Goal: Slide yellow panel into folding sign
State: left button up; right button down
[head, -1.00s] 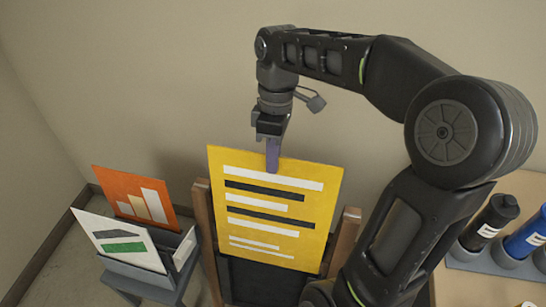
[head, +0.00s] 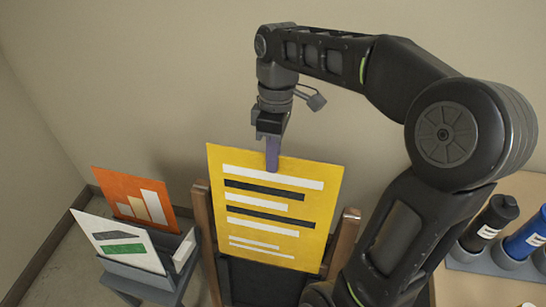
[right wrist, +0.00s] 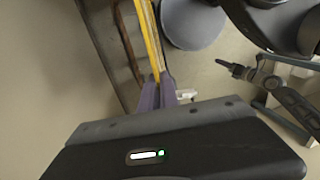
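The yellow panel (head: 271,205) with white and black stripes is upright and slightly tilted in the head view. My right gripper (head: 272,160) is shut on its top edge, with purple fingers. In the right wrist view the fingers (right wrist: 158,95) pinch the panel's thin yellow edge (right wrist: 150,40). The folding sign (head: 344,240) has a brown wooden frame and a dark board. Its posts stand left and right of the panel. The panel's lower part overlaps the frame's upper opening; whether it sits in a slot cannot be told. My left gripper is not in view in the head view.
A grey holder (head: 140,280) on a stand at left carries an orange chart panel (head: 135,195) and a white-green panel (head: 118,243). At right a table (head: 495,290) bears a rack with black (head: 490,222) and blue (head: 527,235) cylinders. The wall is behind the sign.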

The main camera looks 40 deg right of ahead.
aim_at(269, 251)
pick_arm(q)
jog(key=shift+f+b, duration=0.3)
pick_arm(e)
jog(key=shift+f, duration=0.4)
